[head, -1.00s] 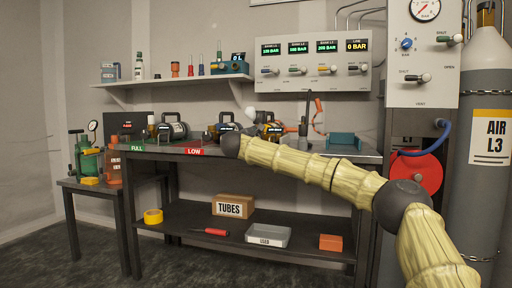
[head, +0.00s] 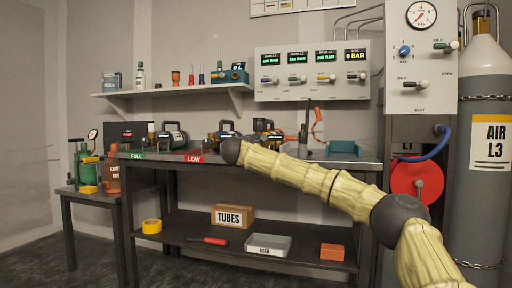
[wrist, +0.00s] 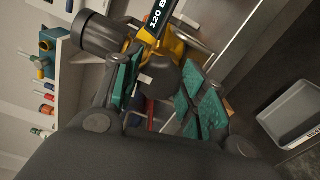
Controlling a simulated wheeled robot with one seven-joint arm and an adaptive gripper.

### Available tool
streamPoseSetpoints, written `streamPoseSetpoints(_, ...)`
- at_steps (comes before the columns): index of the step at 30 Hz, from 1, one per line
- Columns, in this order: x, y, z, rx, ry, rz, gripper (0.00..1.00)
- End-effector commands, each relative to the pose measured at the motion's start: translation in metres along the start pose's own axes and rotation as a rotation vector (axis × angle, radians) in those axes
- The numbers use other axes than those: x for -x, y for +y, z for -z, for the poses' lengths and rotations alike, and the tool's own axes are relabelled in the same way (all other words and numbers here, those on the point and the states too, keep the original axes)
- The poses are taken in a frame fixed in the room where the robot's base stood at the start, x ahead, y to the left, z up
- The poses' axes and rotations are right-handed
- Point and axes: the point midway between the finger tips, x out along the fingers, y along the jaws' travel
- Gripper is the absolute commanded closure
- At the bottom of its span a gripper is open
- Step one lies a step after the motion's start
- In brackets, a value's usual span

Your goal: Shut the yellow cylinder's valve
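The yellow cylinder (wrist: 190,50) lies close in front of my gripper in the wrist view, with a black "120 B..." label band across it. In the head view the yellow cylinder (head: 262,127) lies on the bench, partly hidden by my arm. A dark rounded knob (wrist: 157,73), which looks like its valve, sits at its near end. My gripper (wrist: 160,88) is open, with one teal-padded finger on each side of the knob. I cannot tell whether the pads touch it. In the head view the gripper is hidden behind my arm.
Other cylinders (head: 172,134) lie to the left on the bench (head: 260,156), near FULL and LOW labels. A teal tray (head: 343,148) is at the bench's right. A gauge panel (head: 312,73) hangs above. The lower shelf holds a grey bin (head: 268,246) and a TUBES box (head: 232,216).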

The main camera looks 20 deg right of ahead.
Motion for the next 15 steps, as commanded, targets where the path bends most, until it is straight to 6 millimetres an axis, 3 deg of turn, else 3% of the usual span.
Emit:
streamPoseSetpoints(1,0.0007,-0.002,0.0022,0.002,0.003,0.002,0.51)
streamPoseSetpoints(3,0.0005,-0.0017,0.0017,0.001,0.002,0.001,0.38)
streamPoseSetpoints(4,0.0004,-0.0016,0.0014,0.001,0.002,0.001,0.37)
streamPoseSetpoints(15,0.0025,-0.0003,-0.0003,0.001,0.0,0.0,0.37)
